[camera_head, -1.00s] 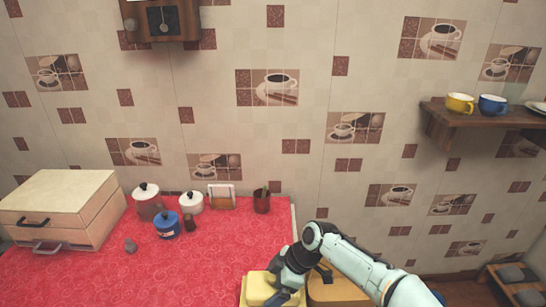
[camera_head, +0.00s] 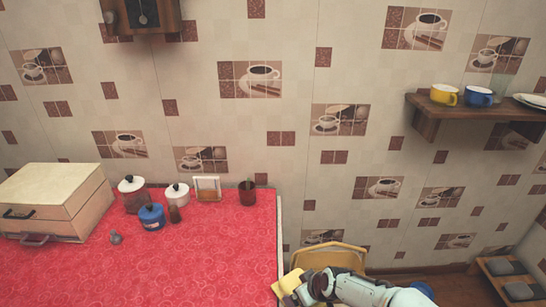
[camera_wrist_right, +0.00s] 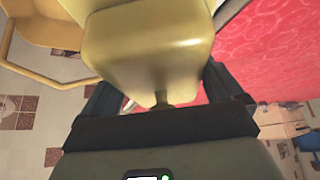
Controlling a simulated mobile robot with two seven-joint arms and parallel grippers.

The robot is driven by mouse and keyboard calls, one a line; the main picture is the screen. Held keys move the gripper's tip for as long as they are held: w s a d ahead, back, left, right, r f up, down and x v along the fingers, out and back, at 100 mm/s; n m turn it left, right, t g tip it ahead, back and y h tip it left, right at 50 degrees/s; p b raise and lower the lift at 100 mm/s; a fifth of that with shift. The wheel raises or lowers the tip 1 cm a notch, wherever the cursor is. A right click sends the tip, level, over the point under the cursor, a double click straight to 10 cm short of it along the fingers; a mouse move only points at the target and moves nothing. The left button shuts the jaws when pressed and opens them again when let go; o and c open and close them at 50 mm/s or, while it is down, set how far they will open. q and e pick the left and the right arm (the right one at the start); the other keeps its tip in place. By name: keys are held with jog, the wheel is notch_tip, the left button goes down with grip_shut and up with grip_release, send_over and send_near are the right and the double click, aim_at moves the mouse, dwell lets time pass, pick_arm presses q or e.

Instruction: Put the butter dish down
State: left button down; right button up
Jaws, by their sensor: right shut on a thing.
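The butter dish (camera_head: 291,281) is a glossy yellow block-shaped dish, low in the head view at the right edge of the red counter (camera_head: 205,268). My right gripper (camera_head: 308,287) is shut on it. The right wrist view shows the dish (camera_wrist_right: 150,45) large between the two dark fingers of the right gripper (camera_wrist_right: 155,95), with a small knob toward the palm. The dish appears to be beside or past the counter edge. Its height relative to the counter top is hard to tell. My left gripper is in neither view.
A yellow chair (camera_head: 340,255) stands right of the counter. Several pots and jars, among them a blue pot (camera_head: 152,217), a napkin holder (camera_head: 207,189) and a brown cup (camera_head: 247,192), line the back. A wooden bread box (camera_head: 50,200) is at left. The front counter is clear.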

jog(key=s+d+m+h+p, duration=0.1)
jog(key=d+m+p, duration=0.1)
jog(key=d, duration=0.1)
jog(key=s+d+r+m+h+p, duration=0.1)
jog(key=d+m+p, duration=0.1)
jog(key=d, duration=0.1)
jog(key=s+d+r+m+t+h+p, duration=0.1)
jog(key=d+m+p, duration=0.1)
jog(key=d+p, duration=0.1)
jog(key=shift+s+r+m, duration=0.2)
jog(key=shift+s+m, duration=0.2)
jog(key=shift+s, duration=0.2)
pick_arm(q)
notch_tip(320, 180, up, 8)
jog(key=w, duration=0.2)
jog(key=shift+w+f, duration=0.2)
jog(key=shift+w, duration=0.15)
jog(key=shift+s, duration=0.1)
pick_arm(e)
jog(key=shift+s+a, duration=0.1)
